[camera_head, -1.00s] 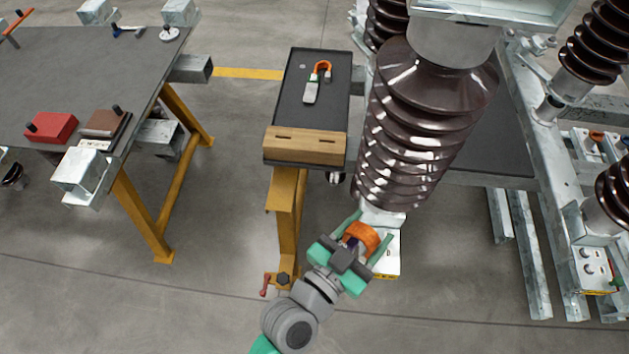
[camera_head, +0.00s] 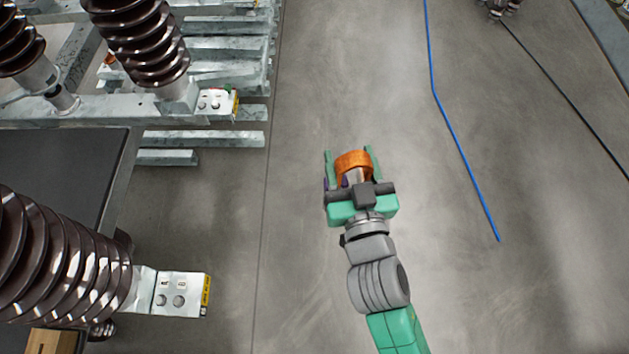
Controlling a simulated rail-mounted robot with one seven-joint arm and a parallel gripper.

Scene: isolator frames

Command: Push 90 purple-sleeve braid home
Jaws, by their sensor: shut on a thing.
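My gripper (camera_head: 350,156) is shut on a copper-orange braid (camera_head: 353,162), with a finger on either side of it. Small purple patches show at the braid's lower left, by the gripper body; the rest of its sleeve is hidden. The gripper is above open floor, apart from the insulators. A pale terminal pad (camera_head: 170,296) with two round bolt heads and a yellow label juts from the near brown insulator (camera_head: 60,262) at lower left. A second terminal pad (camera_head: 211,104), with red, green and yellow marks, is at the far insulator's foot (camera_head: 150,45).
Galvanised steel beams (camera_head: 200,140) fill the upper left. A dark bench top (camera_head: 60,165) lies at left, with a wooden block (camera_head: 52,341) at the bottom edge. A blue line (camera_head: 460,150) and a dark cable (camera_head: 565,85) cross the right floor. The middle floor is clear.

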